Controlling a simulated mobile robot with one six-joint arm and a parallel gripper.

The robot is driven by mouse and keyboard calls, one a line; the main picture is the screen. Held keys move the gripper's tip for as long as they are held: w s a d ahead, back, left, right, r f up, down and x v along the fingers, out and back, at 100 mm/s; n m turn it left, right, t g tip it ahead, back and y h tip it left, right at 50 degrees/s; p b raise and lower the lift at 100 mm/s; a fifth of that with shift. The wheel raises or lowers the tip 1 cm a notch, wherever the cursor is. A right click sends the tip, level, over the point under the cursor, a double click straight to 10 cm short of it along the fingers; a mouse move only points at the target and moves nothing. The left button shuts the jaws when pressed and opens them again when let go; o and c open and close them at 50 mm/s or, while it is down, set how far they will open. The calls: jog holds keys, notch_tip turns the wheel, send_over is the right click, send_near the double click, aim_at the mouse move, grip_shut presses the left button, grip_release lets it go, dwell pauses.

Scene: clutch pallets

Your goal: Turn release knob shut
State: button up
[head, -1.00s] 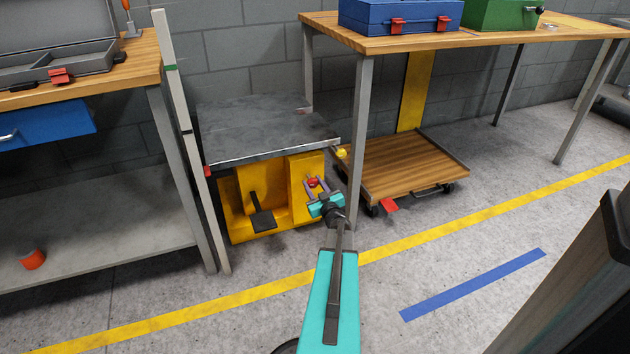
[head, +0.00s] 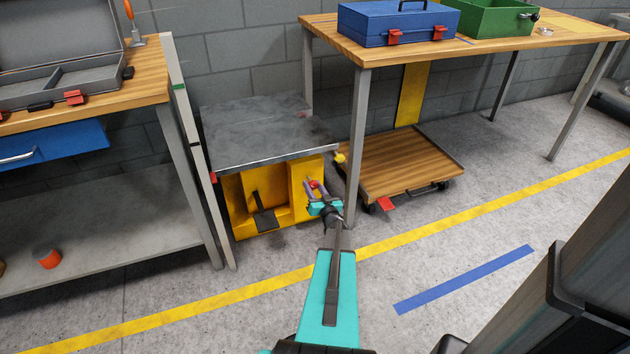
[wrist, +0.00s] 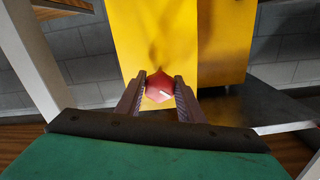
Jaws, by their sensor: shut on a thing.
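The release knob is a small red knob (wrist: 160,88) on the yellow body (wrist: 152,35) of the lift table. In the wrist view, my gripper (wrist: 161,92) has a finger on each side of the knob and is shut on it. A pale mark shows on the knob's face. In the head view, my gripper (head: 315,189) is at the right part of the yellow base (head: 302,180), and the red knob (head: 314,184) shows partly between the fingers. The grey table top (head: 255,138) is above it.
A black pedal (head: 264,222) sticks out of the base. A grey bench leg (head: 357,150) stands close right of my gripper, with a wooden cart (head: 400,165) beyond. A pale upright post (head: 196,150) stands at left. The floor in front is clear.

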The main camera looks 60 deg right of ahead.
jog(key=m+p, duration=0.3)
jog(key=p, duration=0.2)
jog(key=m+p, duration=0.2)
jog(key=shift+s+d+r+m, duration=0.15)
jog(key=shift+d+r+m, duration=0.15)
jog(key=shift+r, duration=0.05)
jog(key=m+p, duration=0.3)
jog(key=shift+p, duration=0.4)
jog(key=shift+f+m+p, duration=0.15)
jog(key=shift+m+p, duration=0.3)
jog(key=shift+m, duration=0.25)
jog(key=shift+a, duration=0.1)
jog(key=o, duration=1)
jog(key=shift+f, duration=0.1)
jog(key=shift+o, duration=0.3)
jog(key=shift+a, duration=0.1)
jog(key=shift+a, duration=0.1)
